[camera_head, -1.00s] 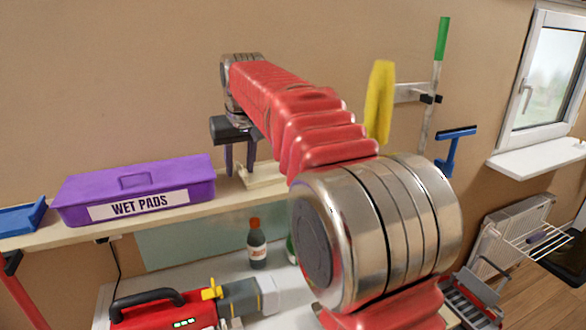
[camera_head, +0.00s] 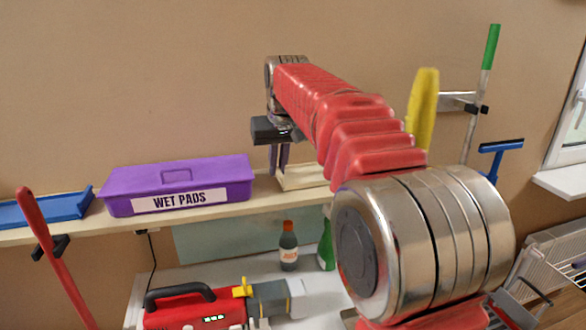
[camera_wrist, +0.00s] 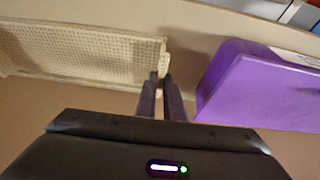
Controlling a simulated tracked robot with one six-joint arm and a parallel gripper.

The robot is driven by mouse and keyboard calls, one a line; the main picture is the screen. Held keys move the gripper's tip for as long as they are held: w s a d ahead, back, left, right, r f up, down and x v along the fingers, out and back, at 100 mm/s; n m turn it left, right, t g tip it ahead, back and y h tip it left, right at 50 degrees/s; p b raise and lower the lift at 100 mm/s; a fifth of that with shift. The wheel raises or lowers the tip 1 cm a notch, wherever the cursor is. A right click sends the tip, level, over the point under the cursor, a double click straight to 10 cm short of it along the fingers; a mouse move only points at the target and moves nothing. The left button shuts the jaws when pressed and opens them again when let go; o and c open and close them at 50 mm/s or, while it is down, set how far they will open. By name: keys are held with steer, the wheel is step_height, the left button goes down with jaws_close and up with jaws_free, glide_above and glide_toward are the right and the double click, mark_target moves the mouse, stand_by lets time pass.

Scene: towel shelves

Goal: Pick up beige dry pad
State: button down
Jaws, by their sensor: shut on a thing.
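The beige pad (camera_wrist: 85,52) has a grid-textured face and a plain rim. It lies on the shelf, filling the upper left of the wrist view. In the head view only part of the pad (camera_head: 302,177) shows, right of the purple box and partly behind my arm. My gripper (camera_wrist: 161,90) is shut on the pad's near end, its two dark fingers close together there. The gripper (camera_head: 278,162) also shows in the head view, pointing down at the shelf. The exact contact is hard to see.
A purple WET PADS box (camera_head: 178,186) stands close to the left of my fingers; it also shows in the wrist view (camera_wrist: 255,85). A blue tray (camera_head: 50,208) is farther left on the shelf (camera_head: 120,226). Bottles (camera_head: 288,250) and a red machine (camera_head: 205,308) sit below.

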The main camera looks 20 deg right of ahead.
step_height(320, 180, up, 10)
stand_by(0.7)
steer(key=shift+s+r, duration=0.1)
steer(key=shift+s, duration=0.05)
stand_by(0.4)
